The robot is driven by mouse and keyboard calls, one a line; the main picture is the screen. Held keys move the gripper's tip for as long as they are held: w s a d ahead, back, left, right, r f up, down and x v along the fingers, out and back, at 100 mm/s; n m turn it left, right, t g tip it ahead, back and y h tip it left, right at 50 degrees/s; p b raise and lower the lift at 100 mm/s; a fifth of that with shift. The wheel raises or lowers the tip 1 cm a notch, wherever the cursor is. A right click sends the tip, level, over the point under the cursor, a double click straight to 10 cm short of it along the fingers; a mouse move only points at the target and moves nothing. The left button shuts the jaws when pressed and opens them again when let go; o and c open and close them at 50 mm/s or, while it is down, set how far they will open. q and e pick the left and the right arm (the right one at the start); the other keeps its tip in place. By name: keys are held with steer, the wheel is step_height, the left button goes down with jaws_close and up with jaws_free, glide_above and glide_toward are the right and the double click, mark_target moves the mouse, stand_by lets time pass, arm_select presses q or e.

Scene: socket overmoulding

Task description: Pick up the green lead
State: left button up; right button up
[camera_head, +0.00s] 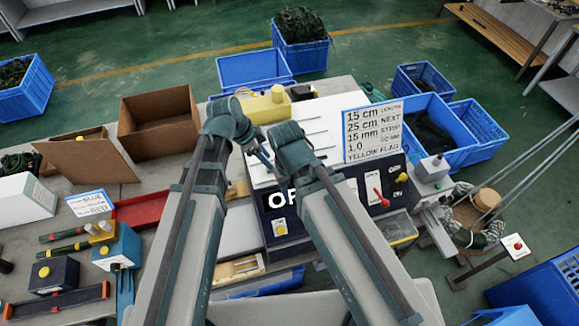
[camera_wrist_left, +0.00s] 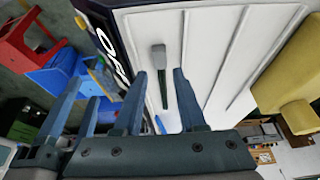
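The green lead (camera_wrist_left: 158,62) lies on the white ribbed board (camera_wrist_left: 210,50). It has a grey-green block end and a thin dark green tail. In the left wrist view it shows between the fingers of my left gripper (camera_wrist_left: 160,73), which are apart with a gap on each side. The head view does not show the lead clearly; my grippers cover that part of the board. My left gripper (camera_head: 262,158) is over the board's left side there. My right gripper is close beside it, its fingertips hidden in the head view; two spread fingers at the wrist view's left appear to be its own.
A yellow-topped unit (camera_head: 265,104) stands behind the board, a sign (camera_head: 372,130) to its right. The dark control panel (camera_head: 368,188) borders the board's front. A cardboard box (camera_head: 158,122), red tray (camera_head: 142,210) and blue device (camera_head: 117,247) stand left. Blue crates (camera_head: 432,130) stand behind right.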

arm_select(q)
steer(key=b+x, duration=0.3)
steer(key=x, duration=0.1)
steer(key=shift+w+d+f, duration=0.1)
steer(key=shift+d, duration=0.15)
steer(key=shift+c, duration=0.2)
jaws_close()
